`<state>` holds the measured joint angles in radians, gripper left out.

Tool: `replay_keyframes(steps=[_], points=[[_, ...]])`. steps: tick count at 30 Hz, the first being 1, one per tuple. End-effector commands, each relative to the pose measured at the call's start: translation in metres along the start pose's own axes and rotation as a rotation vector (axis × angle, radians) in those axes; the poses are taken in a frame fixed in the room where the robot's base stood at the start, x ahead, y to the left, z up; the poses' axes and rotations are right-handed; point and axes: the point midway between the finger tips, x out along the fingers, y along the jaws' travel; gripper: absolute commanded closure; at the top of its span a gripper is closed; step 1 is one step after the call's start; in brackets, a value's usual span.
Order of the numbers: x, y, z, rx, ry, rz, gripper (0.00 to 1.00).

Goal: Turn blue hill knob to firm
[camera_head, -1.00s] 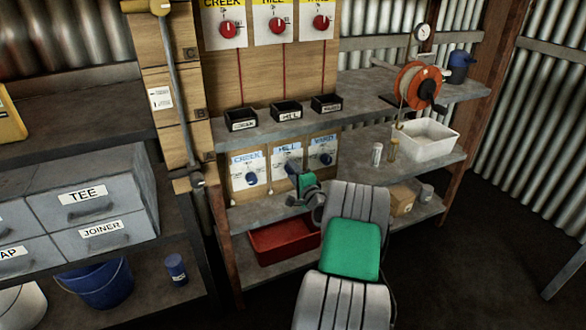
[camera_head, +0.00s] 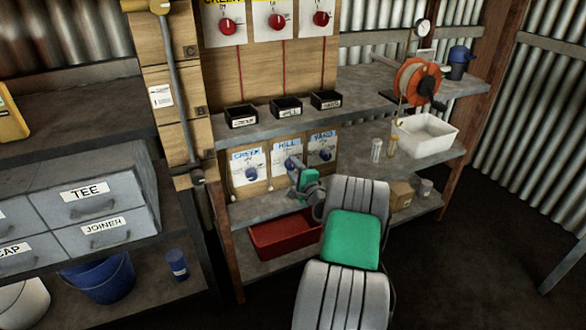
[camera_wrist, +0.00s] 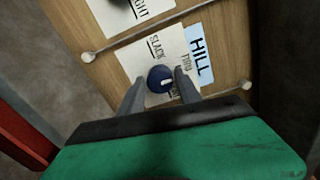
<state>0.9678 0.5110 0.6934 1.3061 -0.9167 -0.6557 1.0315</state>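The blue hill knob (camera_wrist: 160,78) sits on a white plate (camera_wrist: 178,50) with a blue HILL label (camera_wrist: 200,55) in the wrist view. My gripper (camera_wrist: 160,92) is open, with one finger on each side of the knob. A small gap seems to show on each side; contact cannot be told.
Blue creek knob (camera_head: 251,174) and yard knob (camera_head: 325,154) flank it. Red knobs (camera_head: 276,21) are on the panel above. A shelf with black bins (camera_head: 286,108) juts out above my gripper. A red tray (camera_head: 275,238) lies below.

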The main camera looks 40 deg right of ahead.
Motion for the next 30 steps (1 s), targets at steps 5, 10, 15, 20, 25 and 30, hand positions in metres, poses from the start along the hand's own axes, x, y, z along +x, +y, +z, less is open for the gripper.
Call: replay_keyframes(steps=[5, 10, 15, 20, 25, 30], points=[[0.000, 0.000, 0.000, 0.000, -0.001, -0.001, 0.44], [0.000, -0.001, 0.001, -0.001, -0.001, -0.001, 0.44], [-0.010, -0.002, -0.001, 0.001, 0.001, 0.000, 0.44], [-0.042, -0.003, -0.002, 0.002, 0.003, 0.001, 0.44], [-0.071, -0.001, -0.001, 0.001, 0.002, 0.000, 0.44], [-0.079, -0.001, 0.000, -0.001, 0.000, -0.001, 0.44]])
